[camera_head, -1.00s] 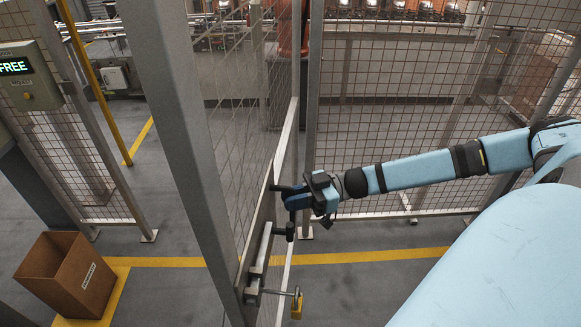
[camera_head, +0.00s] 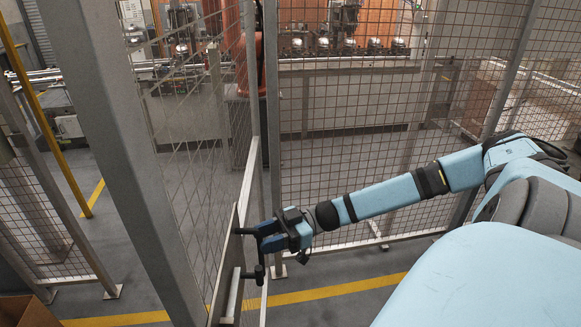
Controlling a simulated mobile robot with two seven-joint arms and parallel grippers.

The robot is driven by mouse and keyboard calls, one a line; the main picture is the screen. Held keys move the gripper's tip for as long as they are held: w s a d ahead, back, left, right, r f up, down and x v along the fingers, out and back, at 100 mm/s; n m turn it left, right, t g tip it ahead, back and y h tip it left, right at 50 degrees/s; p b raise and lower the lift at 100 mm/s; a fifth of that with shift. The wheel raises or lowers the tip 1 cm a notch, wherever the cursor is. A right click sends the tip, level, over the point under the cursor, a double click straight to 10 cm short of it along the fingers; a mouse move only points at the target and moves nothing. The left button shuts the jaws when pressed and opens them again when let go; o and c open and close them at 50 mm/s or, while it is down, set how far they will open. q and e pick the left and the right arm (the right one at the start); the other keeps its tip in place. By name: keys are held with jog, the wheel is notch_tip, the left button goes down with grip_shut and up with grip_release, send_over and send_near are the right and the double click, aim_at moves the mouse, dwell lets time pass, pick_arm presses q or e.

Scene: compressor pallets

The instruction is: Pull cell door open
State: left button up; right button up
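The cell door (camera_head: 250,190) is a grey-framed wire mesh panel seen at a steep angle, left of the middle of the head view. A grey bar (camera_head: 234,295) with dark fittings runs low on its near side. My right gripper (camera_head: 247,252) is at the door's edge beside this bar, with one dark finger reaching left against the door frame. A dark knobbed piece sits just below it. Whether the fingers are closed around anything is unclear, as they overlap the dark fittings. My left gripper is out of view.
A thick grey post (camera_head: 120,150) stands close on the left. Mesh fencing (camera_head: 390,150) spans the back and right. A yellow pole (camera_head: 45,120) leans at far left. A brown box (camera_head: 25,311) shows at bottom left. A yellow line (camera_head: 330,290) crosses the clear floor.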

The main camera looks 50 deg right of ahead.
jog(key=b+v, duration=0.1)
jog(key=v, duration=1.1)
jog(key=shift+d, duration=0.1)
jog(key=shift+s, duration=0.1)
